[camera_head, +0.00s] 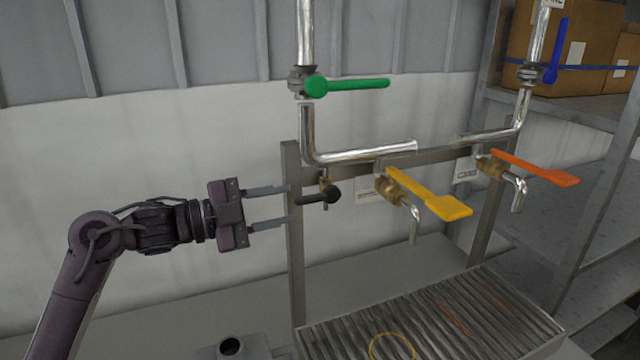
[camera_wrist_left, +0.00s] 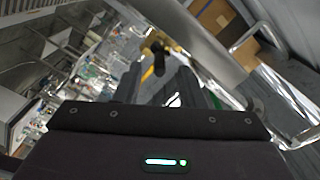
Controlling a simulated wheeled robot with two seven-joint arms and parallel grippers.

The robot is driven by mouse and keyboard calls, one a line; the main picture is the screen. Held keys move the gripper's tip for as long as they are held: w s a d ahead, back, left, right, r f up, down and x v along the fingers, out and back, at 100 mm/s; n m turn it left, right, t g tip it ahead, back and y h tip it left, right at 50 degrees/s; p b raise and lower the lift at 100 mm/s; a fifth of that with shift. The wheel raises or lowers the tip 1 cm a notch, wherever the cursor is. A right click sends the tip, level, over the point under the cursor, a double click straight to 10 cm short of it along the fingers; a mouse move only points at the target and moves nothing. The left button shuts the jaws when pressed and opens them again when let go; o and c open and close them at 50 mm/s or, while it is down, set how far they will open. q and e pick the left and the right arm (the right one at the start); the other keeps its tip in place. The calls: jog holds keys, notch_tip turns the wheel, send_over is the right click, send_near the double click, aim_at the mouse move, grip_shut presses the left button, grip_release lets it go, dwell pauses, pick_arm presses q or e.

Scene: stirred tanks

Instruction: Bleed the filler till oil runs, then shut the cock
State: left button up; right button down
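A small brass fitting with a black handle (camera_head: 320,196) hangs under the pipe elbow, beside the upright post; the black handle also shows in the left wrist view (camera_wrist_left: 158,62). A brass cock with a yellow lever (camera_head: 435,196) and bent spout (camera_head: 414,225) is to its right. Another cock has an orange lever (camera_head: 535,168) and spout (camera_head: 519,194). I see no stream at either spout. My left gripper (camera_head: 291,204) is open and empty, its fingertips just left of the black handle; whether they touch it cannot be told. My right gripper is out of view.
A green-handled valve (camera_head: 345,85) and a blue-handled valve (camera_head: 558,50) sit on the pipes above. A slatted metal grate (camera_head: 450,310) lies below, with a yellow ring (camera_head: 392,347) on it. Shelving (camera_head: 560,108) with cardboard boxes (camera_head: 570,35) stands at right.

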aim_at(319, 197)
pick_arm(q)
jog(key=d, duration=0.1)
jog(key=d+p, duration=0.1)
jog(key=d+r+p, duration=0.1)
jog(key=d, duration=0.1)
jog(key=shift+w, duration=0.35)
jog(key=x, duration=0.1)
jog(key=p+x, duration=0.1)
jog(key=x, duration=0.1)
jog(key=shift+w+f+p, duration=0.2)
jog(key=shift+f+p, duration=0.05)
jog(key=shift+p, duration=0.05)
jog(key=shift+w+d, duration=0.1)
jog(key=shift+d, duration=0.1)
jog(key=shift+f, duration=0.1)
